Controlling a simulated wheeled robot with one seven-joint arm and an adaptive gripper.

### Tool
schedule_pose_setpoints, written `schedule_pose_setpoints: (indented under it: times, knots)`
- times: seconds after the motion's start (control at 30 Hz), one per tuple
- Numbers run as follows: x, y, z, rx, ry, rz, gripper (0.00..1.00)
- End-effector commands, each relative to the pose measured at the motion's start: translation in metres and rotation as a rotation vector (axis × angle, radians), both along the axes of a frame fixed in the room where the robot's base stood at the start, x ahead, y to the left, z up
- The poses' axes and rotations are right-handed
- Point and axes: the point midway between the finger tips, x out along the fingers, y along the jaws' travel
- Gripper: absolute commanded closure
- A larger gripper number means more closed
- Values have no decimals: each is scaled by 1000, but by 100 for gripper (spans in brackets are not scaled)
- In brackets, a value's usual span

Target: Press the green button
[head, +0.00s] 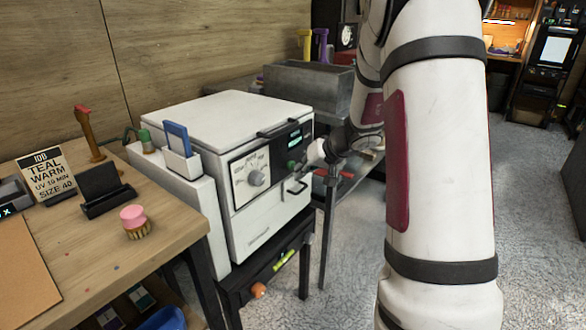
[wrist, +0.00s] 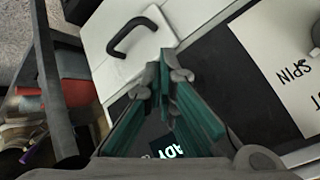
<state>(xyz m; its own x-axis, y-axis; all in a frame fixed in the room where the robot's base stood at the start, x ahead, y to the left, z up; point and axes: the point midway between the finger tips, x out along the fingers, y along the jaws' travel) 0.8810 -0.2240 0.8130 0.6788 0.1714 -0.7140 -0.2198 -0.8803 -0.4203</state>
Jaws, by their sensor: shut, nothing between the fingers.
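The green button (head: 291,165) shows as a small round green spot on the dark control panel of the white machine (head: 215,112), below the lit display and right of the dial. My gripper (head: 302,163) is at the front of this panel, its tips close beside the button. I cannot tell whether they touch it. In the wrist view my gripper (wrist: 165,78) has its teal fingers closed together at the tips, with nothing between them. The button cannot be made out there and may be hidden behind the fingers. Part of the lit display (wrist: 166,151) shows between the fingers.
A dial (head: 256,178) sits left on the panel. A dark handle (head: 295,187) is below it, also in the wrist view (wrist: 135,35). A metal bin (head: 305,88) is behind the machine.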

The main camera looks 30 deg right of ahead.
Motion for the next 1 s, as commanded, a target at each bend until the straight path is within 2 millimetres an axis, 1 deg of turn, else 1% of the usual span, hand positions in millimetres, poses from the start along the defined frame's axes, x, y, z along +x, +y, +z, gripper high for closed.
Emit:
schedule_pose_setpoints:
  times: [1.0]
  knots:
    - [8,2,0,0,0,0,100]
